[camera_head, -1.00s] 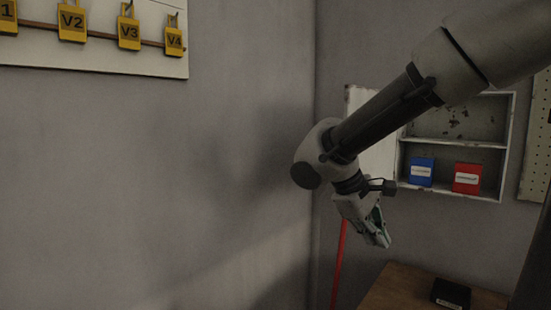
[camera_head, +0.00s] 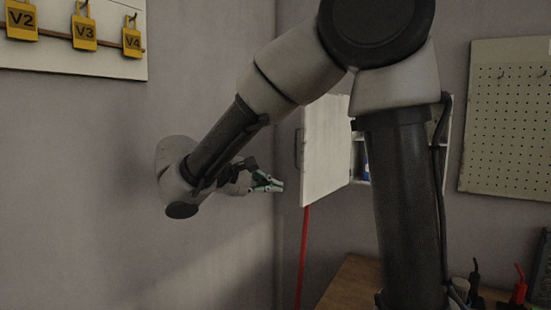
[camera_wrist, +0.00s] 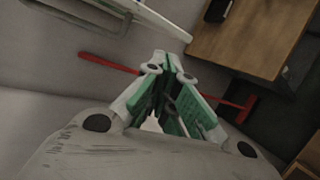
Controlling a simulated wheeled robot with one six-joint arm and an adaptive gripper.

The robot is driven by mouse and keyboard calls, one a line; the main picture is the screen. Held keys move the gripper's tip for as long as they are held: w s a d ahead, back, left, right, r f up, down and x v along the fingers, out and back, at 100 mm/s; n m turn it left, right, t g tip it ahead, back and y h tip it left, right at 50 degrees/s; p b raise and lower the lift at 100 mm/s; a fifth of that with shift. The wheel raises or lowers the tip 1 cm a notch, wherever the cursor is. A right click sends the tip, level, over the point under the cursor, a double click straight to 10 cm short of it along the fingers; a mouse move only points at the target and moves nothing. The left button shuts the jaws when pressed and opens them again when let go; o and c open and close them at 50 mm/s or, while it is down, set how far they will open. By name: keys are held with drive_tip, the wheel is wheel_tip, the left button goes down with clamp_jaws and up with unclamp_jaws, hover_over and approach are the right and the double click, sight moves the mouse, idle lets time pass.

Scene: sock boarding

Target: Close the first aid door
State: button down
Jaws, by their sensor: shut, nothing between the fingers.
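The first aid door (camera_head: 325,152) is a white panel standing open, swung out from its wall cabinet, with a dark handle (camera_head: 298,148) at its left edge. The cabinet (camera_head: 447,140) is mostly hidden behind my arm; a sliver of a blue box shows inside. My gripper (camera_head: 280,186) is shut and empty, just left of the door's lower left edge in the head view, with a small gap in the picture. In the wrist view, my gripper (camera_wrist: 168,64) points toward the top, and the door's edge (camera_wrist: 160,20) and handle (camera_wrist: 88,12) lie beyond it.
A red pole (camera_head: 302,258) stands below the door. A wooden table (camera_head: 345,285) is below the cabinet; dark and red-handled tools (camera_head: 519,286) are at lower right. A pegboard (camera_head: 505,120) hangs right, and yellow tags (camera_head: 84,33) hang on the left wall board.

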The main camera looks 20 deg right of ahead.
drive_tip(key=w+a+r+m+t+h, duration=0.1)
drive_tip(key=w+a+r+t+h, duration=0.25)
drive_tip(key=a+r, duration=0.25)
drive_tip(key=w+d, duration=0.1)
drive_tip(key=d, duration=1)
drive_tip(key=shift+w+r, duration=0.2)
drive_tip(key=shift+r, duration=0.05)
drive_tip(key=shift+d, duration=0.1)
